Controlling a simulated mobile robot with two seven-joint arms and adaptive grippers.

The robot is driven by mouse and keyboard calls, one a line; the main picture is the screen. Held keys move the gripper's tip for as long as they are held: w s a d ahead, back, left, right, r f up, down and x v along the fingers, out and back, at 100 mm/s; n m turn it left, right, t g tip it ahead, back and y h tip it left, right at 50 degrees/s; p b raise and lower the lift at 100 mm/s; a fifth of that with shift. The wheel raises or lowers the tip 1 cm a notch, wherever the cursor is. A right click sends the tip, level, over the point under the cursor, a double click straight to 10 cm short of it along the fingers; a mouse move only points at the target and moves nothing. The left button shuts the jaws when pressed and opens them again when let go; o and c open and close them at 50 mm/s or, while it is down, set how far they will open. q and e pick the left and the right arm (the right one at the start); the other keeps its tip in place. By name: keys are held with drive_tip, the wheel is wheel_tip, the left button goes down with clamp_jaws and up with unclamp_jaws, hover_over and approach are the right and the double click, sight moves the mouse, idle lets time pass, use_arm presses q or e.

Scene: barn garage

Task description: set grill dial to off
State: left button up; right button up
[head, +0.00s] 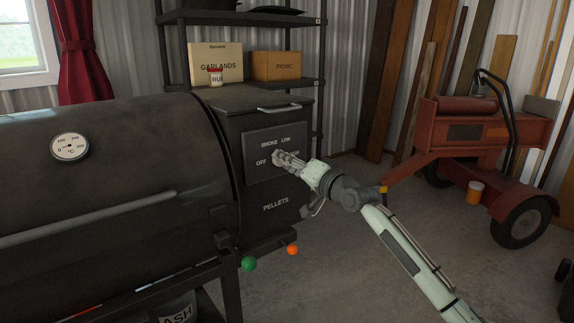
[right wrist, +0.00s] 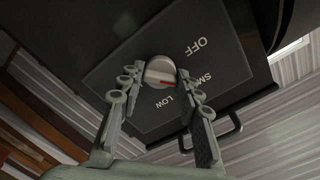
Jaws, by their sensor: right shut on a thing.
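The grill (head: 110,190) is a dark barrel with a pellet box on its right. The dial panel (head: 258,141) on that box reads SMOKE, LOW, OFF and a partly covered label. My right gripper (head: 279,156) reaches the panel from the lower right and hides the dial in the head view. In the right wrist view, the round grey dial (right wrist: 160,71) sits between the two fingers of my right gripper (right wrist: 162,76), which is shut on it. The dial's red mark lies on the side toward SMOKE. My left gripper is out of view.
A black shelf (head: 240,19) with boxes stands behind the grill. A small RUB jar (head: 215,77) sits atop the pellet box. Green (head: 249,263) and orange (head: 292,250) balls show below the box. A red machine (head: 465,135) stands at right. Open floor lies between.

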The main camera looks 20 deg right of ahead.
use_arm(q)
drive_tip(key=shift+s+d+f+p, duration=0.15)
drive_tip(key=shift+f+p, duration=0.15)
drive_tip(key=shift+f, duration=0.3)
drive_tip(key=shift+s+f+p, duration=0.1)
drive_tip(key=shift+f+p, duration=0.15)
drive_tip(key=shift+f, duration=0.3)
use_arm(e)
drive_tip(key=shift+f+n, duration=0.1)
drive_tip(key=shift+n, duration=4.9)
drive_tip(key=o, duration=1.2)
drive_tip(key=shift+c, duration=0.2)
